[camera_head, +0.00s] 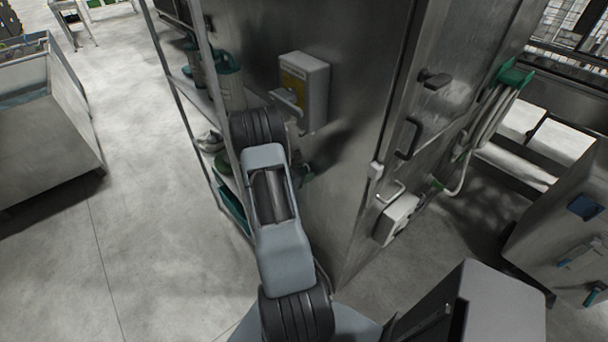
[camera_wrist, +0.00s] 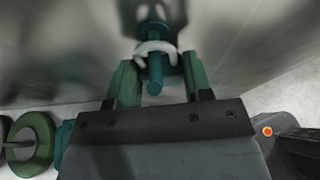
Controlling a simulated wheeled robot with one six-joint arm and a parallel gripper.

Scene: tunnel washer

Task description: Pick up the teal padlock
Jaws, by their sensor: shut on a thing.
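In the wrist view, the teal padlock (camera_wrist: 155,71) is between the two green fingers of my gripper (camera_wrist: 158,84). It shows as a teal body with a pale curved piece, apparently its shackle, across its upper part. My gripper is shut on it, close to a grey metal wall. A blurred teal shape above it looks like its reflection in the metal. Whether the padlock still touches anything on the wall cannot be told. In the head view my arm reaches toward the cabinet side and covers most of the gripper and padlock.
A steel cabinet (camera_head: 352,190) stands close by my arm, with a white box (camera_head: 314,88) on its side. An open shelf with teal jugs (camera_head: 230,84) is left of the arm. A large metal tub (camera_head: 62,130) stands far left. Open floor (camera_head: 150,220) lies between.

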